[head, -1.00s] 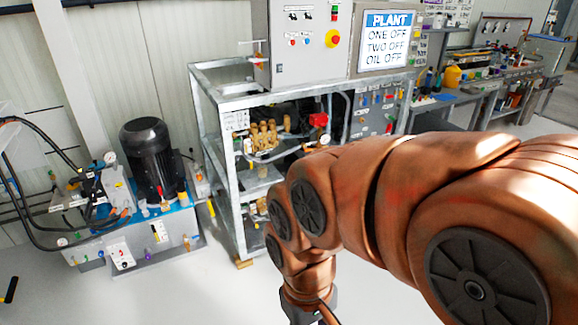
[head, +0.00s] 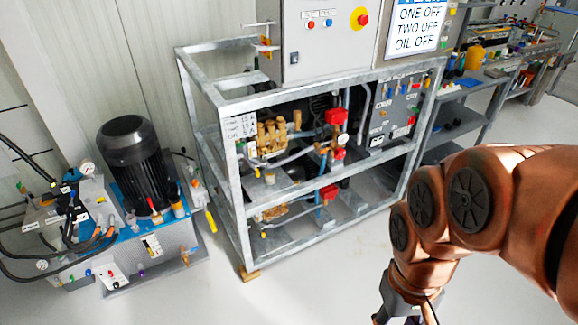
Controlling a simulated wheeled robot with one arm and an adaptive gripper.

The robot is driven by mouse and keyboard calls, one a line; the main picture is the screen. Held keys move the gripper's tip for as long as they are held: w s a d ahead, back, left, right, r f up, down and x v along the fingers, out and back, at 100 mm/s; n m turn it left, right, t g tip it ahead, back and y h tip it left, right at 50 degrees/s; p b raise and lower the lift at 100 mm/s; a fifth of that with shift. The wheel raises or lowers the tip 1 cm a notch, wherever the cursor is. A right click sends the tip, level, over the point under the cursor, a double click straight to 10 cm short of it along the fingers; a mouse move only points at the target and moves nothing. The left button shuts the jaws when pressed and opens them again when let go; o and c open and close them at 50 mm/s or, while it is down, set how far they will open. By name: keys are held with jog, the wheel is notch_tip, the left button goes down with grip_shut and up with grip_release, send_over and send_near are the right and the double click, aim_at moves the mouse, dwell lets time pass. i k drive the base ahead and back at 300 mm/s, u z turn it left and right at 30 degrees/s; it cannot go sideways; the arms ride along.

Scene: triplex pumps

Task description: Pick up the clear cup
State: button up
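I cannot make out a clear cup for certain in the head view. Small fittings and containers on the hydraulic unit at the left are too small to tell apart. My gripper (head: 405,304) hangs at the bottom edge, right of the middle, below my copper-coloured arm. Only its grey upper part shows. Its fingertips are cut off by the frame, so I cannot see whether it is open or holds anything. It is in front of the metal pump frame and to its right.
A hydraulic unit with a black motor (head: 137,165) stands at the left. A grey metal pump frame (head: 238,215) with a control cabinet (head: 320,45) fills the middle. A workbench (head: 485,85) with bottles is at the back right. The floor (head: 320,290) in front is clear.

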aim_at(269, 177)
jog(key=u, duration=0.35)
jog(key=i, duration=0.95)
jog(key=u, duration=0.65)
